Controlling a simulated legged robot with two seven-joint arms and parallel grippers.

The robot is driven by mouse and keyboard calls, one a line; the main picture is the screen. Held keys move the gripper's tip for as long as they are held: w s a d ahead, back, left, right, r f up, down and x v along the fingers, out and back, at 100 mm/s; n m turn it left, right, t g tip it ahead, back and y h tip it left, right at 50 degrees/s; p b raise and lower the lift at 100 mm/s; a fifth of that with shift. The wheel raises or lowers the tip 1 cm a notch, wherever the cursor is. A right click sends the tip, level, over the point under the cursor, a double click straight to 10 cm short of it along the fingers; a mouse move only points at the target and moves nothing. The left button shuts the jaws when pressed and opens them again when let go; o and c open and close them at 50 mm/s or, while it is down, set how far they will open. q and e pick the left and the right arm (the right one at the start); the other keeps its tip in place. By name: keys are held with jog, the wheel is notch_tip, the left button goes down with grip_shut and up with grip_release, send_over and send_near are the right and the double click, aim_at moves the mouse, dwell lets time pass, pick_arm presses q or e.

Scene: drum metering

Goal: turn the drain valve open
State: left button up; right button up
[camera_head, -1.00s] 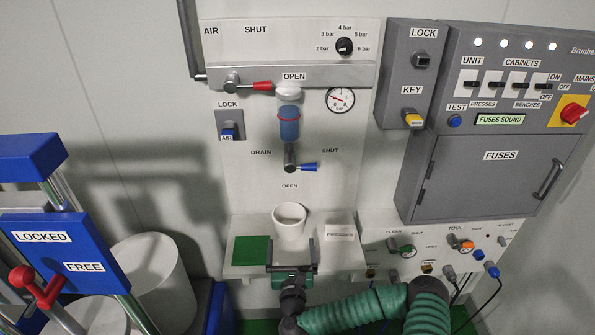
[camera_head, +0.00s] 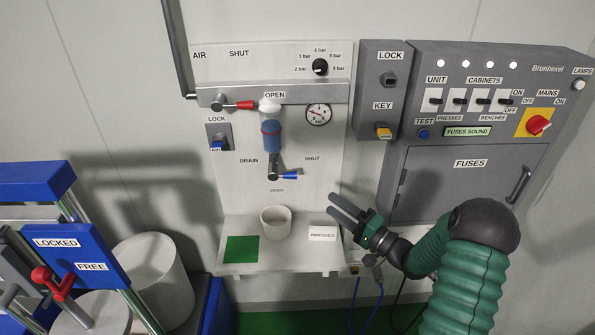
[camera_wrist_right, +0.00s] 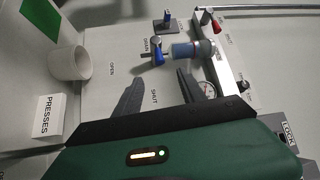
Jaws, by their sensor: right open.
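The drain valve (camera_head: 273,173) sits on the white panel below the blue filter bowl (camera_head: 271,134). Its blue-tipped lever (camera_head: 290,175) points right, towards the SHUT label; the OPEN label is below the valve. My right gripper (camera_head: 331,204) is open and empty, to the right of and a little below the lever, apart from it. In the right wrist view, the lever (camera_wrist_right: 157,54) shows beyond the gap between my two dark fingers (camera_wrist_right: 160,76), touching neither. My left gripper is not in view.
A white cup (camera_head: 276,222), a green square (camera_head: 241,249) and a PRESSES block (camera_head: 322,233) are on the shelf below. The red-tipped air lever (camera_head: 246,104) is above. The grey fuse cabinet (camera_head: 460,180) stands right, and a blue press (camera_head: 85,255) at left.

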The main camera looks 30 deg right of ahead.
send_near(289, 174)
jog(key=w+f, duration=0.1)
jog(key=w, duration=0.1)
jog(key=p+x, duration=0.1)
jog(key=x, duration=0.3)
jog(key=p+x, duration=0.1)
jog(key=x, duration=0.3)
jog(key=shift+w+d+f, duration=0.15)
jog(key=shift+d, duration=0.05)
jog(key=shift+w+a, duration=0.1)
jog(key=shift+w, duration=0.2)
jog(key=shift+a, duration=0.25)
jog(key=shift+d, duration=0.15)
grip_shut()
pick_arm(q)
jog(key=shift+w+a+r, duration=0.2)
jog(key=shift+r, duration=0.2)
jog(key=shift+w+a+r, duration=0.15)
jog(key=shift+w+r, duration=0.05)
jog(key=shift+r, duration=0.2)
